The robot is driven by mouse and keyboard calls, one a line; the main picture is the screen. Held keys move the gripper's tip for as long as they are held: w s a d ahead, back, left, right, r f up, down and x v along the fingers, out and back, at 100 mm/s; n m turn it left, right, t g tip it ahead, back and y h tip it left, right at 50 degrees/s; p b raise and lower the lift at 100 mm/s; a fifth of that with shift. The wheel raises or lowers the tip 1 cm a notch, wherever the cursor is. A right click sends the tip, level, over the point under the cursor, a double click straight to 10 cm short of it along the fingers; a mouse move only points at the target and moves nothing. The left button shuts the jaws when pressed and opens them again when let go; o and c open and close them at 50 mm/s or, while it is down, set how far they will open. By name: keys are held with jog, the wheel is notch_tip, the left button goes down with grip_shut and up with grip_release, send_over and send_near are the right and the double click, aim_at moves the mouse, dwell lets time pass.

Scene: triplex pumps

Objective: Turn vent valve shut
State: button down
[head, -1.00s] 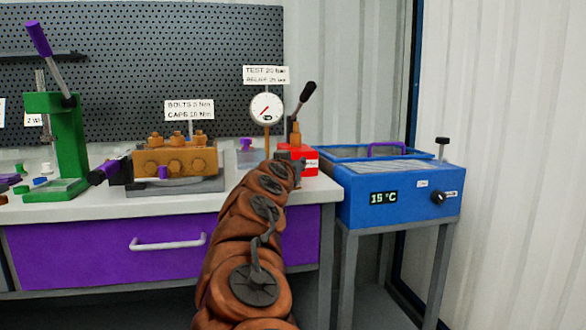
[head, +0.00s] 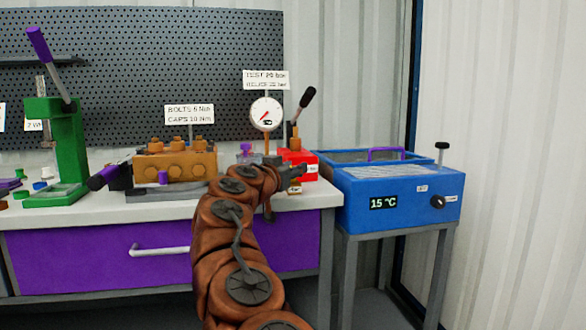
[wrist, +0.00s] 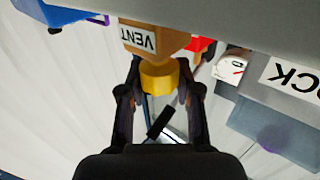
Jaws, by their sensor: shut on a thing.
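The vent valve shows in the wrist view as a yellow round knob (wrist: 158,77) on a tan block (wrist: 150,41) labelled VENT, seen upside down. My gripper (wrist: 160,80) has one finger on each side of the knob and is shut on it. In the head view my gripper (head: 292,173) is at the bench's right front edge, in front of the red pump box (head: 308,158). The knob itself is too small and covered to make out clearly there.
A pressure gauge (head: 266,111) and a dark-handled lever (head: 306,98) stand behind my gripper. A blue bath (head: 400,196) reading 15 °C stands to the right. A brass pump block (head: 175,164) and a green press (head: 70,150) are on the bench (head: 75,212) to the left.

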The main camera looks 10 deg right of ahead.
jog(key=shift+a+r+m+g+h, duration=0.1)
jog(key=shift+r+m+g+h, duration=0.05)
jog(key=shift+m+g+h, duration=0.4)
dwell(0.7)
jog(key=c, duration=0.8)
grip_release()
jog(key=shift+v, duration=5.95)
